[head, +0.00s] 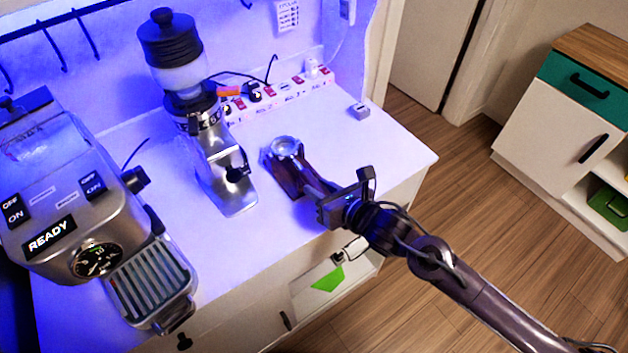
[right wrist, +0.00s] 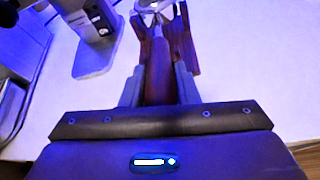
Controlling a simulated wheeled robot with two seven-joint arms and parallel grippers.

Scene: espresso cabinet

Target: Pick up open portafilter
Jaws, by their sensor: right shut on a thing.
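The portafilter (head: 285,147) has a round metal basket and sits at its dark wooden stand (head: 287,178) on the white counter, right of the grinder. My right gripper (head: 318,188) reaches in from the right and is shut on the portafilter's handle. In the right wrist view the brown handle (right wrist: 158,75) lies between the two fingers, with the metal head (right wrist: 152,8) beyond it at the top edge. I cannot tell whether the portafilter is lifted off the stand. My left gripper is not in view.
The grinder (head: 205,140) stands close left of the stand. The espresso machine (head: 75,200) fills the left side. A power strip (head: 285,92) with plugs and a small grey box (head: 360,110) lie behind. The counter's right end (head: 405,150) is clear.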

